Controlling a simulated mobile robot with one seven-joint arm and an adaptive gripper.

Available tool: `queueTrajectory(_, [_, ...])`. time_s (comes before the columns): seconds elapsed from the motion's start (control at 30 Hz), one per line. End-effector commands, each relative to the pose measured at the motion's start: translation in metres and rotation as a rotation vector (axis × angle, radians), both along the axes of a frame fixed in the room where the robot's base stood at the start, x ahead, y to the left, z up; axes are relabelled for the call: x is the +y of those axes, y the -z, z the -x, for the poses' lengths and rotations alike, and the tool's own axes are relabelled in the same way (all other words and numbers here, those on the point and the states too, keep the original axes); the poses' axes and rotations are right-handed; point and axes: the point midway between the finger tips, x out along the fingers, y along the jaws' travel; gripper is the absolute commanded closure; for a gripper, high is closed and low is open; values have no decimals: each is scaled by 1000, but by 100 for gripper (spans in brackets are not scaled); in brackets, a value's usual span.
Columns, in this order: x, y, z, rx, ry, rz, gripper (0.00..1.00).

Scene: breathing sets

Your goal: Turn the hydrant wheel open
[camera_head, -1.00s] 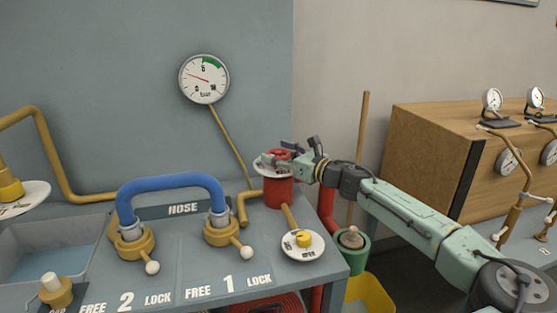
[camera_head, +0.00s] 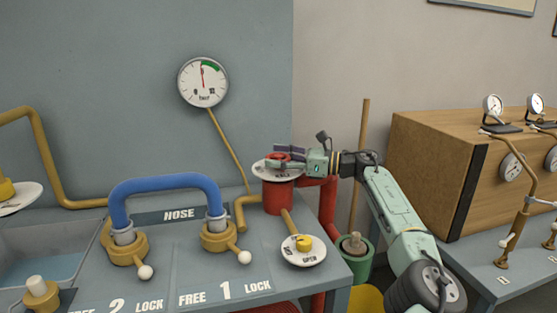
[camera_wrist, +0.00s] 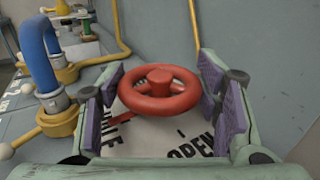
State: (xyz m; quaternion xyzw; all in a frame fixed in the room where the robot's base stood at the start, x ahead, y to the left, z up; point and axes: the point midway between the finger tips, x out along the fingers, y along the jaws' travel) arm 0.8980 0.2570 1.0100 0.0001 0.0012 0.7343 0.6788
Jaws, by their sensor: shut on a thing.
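The red hydrant wheel (camera_wrist: 160,88) sits over a white dial plate (camera_wrist: 150,138) lettered "OPEN" in the wrist view. In the head view the wheel (camera_head: 277,157) tops the red hydrant body (camera_head: 278,197), partly hidden by my fingers. My gripper (camera_head: 283,155) reaches it from the right, nearly level. In the wrist view my gripper (camera_wrist: 165,95) has its purple-padded fingers on both sides of the wheel, shut on its rim. The round pressure gauge (camera_head: 203,82) on the wall has its needle pointing about straight up, near the green band.
A blue hose (camera_head: 165,183) loops between two brass couplings on the bench at left. A yellow-knobbed dial (camera_head: 303,249) lies in front of the hydrant. A green cup-shaped fitting (camera_head: 355,262) stands right of the bench, below my arm. A wooden cabinet (camera_head: 430,170) stands at right.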

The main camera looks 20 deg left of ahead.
Motion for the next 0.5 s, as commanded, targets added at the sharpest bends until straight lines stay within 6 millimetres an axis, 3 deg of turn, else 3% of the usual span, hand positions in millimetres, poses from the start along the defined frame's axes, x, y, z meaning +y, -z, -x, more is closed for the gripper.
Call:
queueTrajectory(0.37, [2,-3,0,-2,-1,-5,70])
queueTrajectory(0.4, [2,-4,0,-3,-1,-6,41])
queueTrajectory(0.5, [1,-3,0,-3,-2,-5,34])
